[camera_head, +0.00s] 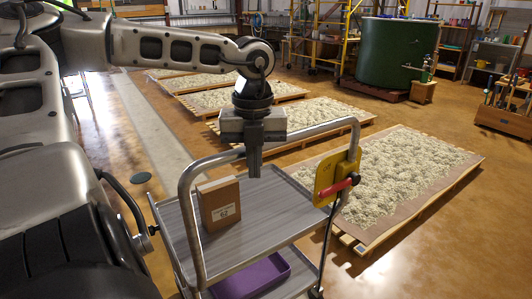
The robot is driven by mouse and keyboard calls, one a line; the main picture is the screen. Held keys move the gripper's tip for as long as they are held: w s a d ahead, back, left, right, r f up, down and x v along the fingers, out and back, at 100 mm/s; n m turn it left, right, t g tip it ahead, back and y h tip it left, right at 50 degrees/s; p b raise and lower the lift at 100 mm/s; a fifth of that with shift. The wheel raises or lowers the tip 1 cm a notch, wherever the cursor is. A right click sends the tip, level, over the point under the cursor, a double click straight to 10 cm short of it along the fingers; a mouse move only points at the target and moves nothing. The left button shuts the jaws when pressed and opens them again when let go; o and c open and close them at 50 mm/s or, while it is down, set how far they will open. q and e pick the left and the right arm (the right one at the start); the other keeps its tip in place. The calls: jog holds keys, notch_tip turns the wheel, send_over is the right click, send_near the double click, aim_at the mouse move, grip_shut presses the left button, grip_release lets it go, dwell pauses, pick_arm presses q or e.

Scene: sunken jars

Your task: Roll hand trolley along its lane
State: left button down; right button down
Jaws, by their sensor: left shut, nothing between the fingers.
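The hand trolley has a grey ribbed top shelf (272,215) and a bent metal tube handle (312,132). A yellow plate (326,178) with a red lever (338,190) is on the handle's right side. My left gripper (255,172) points down at the handle's top bar, its fingers shut and empty. The fingers overlap the bar in the picture; I cannot tell whether they touch it. A brown box (219,205) stands upright on the top shelf, and a purple tray (252,277) lies on the lower shelf. My right gripper is out of view.
A pale strip (150,130) runs along the floor left of the trolley. Low pallets of pale material (395,175) lie to the right and behind. A green tank (395,55) and a wooden rack (503,115) stand farther back. Floor at lower right is clear.

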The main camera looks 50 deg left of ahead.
pick_arm(q)
jog(key=a+p, duration=0.1)
jog(key=a, duration=0.8)
jog(key=shift+w, duration=0.35)
jog(key=w+a+p, duration=0.1)
jog(key=a, duration=1.8)
jog(key=shift+w+a+p, duration=0.3)
jog(key=shift+a+p, duration=0.05)
jog(key=shift+a, duration=0.05)
jog(key=shift+d, duration=0.15)
